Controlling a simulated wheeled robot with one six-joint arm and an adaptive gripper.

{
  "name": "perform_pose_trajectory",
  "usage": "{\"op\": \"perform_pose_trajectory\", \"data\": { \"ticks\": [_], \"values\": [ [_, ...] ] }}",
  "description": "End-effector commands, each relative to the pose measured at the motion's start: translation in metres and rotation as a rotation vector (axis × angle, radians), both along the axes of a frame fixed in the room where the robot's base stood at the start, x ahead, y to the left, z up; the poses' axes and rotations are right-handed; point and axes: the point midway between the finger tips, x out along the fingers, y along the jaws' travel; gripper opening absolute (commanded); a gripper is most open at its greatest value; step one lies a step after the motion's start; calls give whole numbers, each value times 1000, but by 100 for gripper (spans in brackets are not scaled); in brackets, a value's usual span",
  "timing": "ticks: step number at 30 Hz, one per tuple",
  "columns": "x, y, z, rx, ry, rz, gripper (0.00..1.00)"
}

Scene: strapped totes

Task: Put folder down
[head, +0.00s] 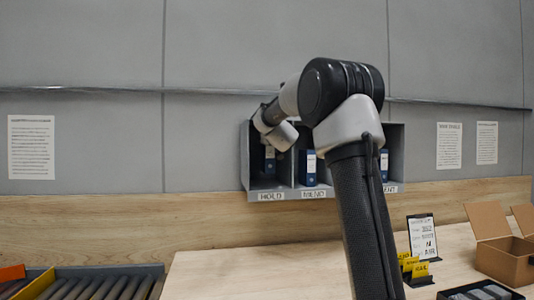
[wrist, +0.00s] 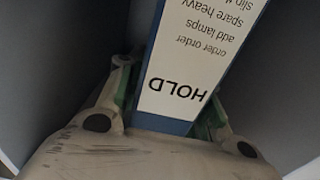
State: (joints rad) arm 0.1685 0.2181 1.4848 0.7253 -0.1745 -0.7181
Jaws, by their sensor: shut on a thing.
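A blue folder (wrist: 190,60) with a white spine label reading "HOLD" fills the middle of the wrist view. My gripper (wrist: 166,100) is shut on it, with one finger on each side of its spine. In the head view the folder (head: 270,158) stands in the left compartment, the one marked "HOLD", of a grey wall shelf (head: 248,160). My arm reaches into that compartment and hides the folder's upper part and my fingertips. I cannot tell whether the folder's base rests on the shelf floor.
A blue folder (head: 308,168) stands in the "MEND" compartment, and another (head: 384,165) shows in the right compartment, partly behind my arm.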

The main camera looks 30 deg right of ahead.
Motion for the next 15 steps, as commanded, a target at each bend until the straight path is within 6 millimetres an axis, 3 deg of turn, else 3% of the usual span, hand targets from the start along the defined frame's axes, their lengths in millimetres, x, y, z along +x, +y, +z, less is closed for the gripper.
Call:
{"op": "perform_pose_trajectory", "data": {
  "ticks": [9, 15],
  "values": [
    [0, 1, -25, -1, 0, 4, 0],
    [2, 1, -53, 0, 0, 5, 0]
  ]
}}
